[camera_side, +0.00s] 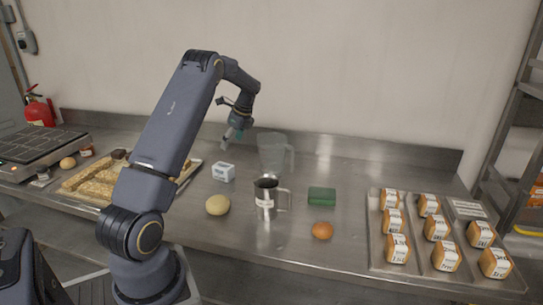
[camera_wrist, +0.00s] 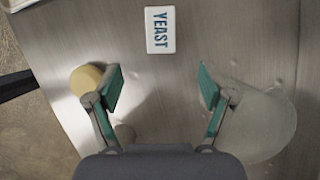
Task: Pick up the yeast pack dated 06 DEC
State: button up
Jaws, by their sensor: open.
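A white block (camera_wrist: 160,30) printed YEAST in dark blue lies at the top of the wrist view, ahead of my fingertips. In the side view a small white box with blue print (camera_side: 223,172) stands on the steel counter, left of the jug. I see no date on it. Several orange-brown packs with white labels (camera_side: 397,249) sit on a steel tray (camera_side: 376,262) at the right; their dark print is too small to read surely. My gripper (camera_side: 233,137) is raised above the counter behind the white box. Its two green-padded fingers (camera_wrist: 160,90) are apart with nothing between them.
A clear jug (camera_side: 273,152), a steel cup (camera_side: 266,199), a pale round ball (camera_side: 217,205), a green sponge (camera_side: 321,196) and a brown egg-like thing (camera_side: 322,231) stand mid-counter. A tray of baked slabs (camera_side: 92,190) lies left, partly behind my arm. The back wall limits room.

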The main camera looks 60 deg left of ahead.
aim_at(223, 166)
jog(key=x, duration=1.5)
jog(key=shift+a+f, duration=0.25)
jog(key=shift+a, duration=0.05)
jog(key=shift+c, duration=0.2)
jog(key=c, duration=1.3)
